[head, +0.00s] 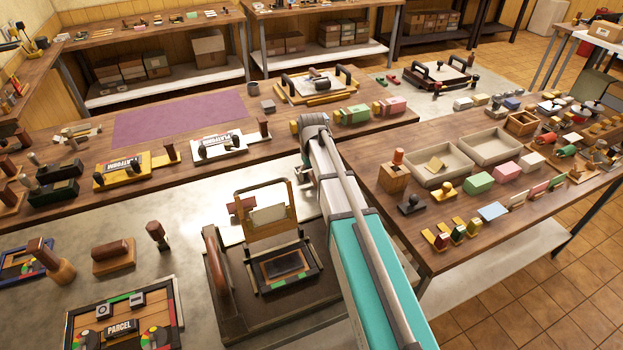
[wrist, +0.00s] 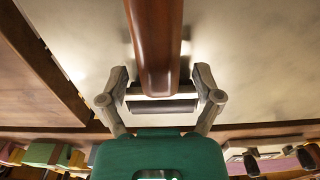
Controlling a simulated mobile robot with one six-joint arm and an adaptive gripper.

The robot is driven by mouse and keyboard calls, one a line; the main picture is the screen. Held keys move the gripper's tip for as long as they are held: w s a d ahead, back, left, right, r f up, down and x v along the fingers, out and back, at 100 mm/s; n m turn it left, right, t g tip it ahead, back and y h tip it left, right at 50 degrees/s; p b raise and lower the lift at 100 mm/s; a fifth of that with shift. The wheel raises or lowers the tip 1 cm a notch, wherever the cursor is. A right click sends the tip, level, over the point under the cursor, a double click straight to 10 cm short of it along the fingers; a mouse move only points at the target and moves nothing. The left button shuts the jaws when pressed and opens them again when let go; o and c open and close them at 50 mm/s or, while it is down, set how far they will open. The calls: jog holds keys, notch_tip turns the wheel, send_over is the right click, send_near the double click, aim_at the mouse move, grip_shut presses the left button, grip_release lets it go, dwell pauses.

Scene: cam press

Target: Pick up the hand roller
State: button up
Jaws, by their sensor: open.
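In the wrist view, a long reddish-brown wooden handle (wrist: 156,40) runs down between my fingers, with a dark cylinder (wrist: 160,106) across its lower end; it looks like the hand roller. My gripper (wrist: 160,73) is open, one finger on each side of the handle. A gap shows on both sides, and neither finger visibly touches the handle. Depth between fingers and handle is hard to judge. In the head view, my arm hides the roller and most of my gripper.
In the head view, a press with a wooden lever (head: 214,270) and raised frame (head: 241,196) stands left of my arm. Left are a brown-handled block (head: 113,257) and a parcel board (head: 124,318). The right bench holds grey trays (head: 440,168) and colored blocks.

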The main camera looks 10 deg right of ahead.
dwell(0.4)
grip_shut()
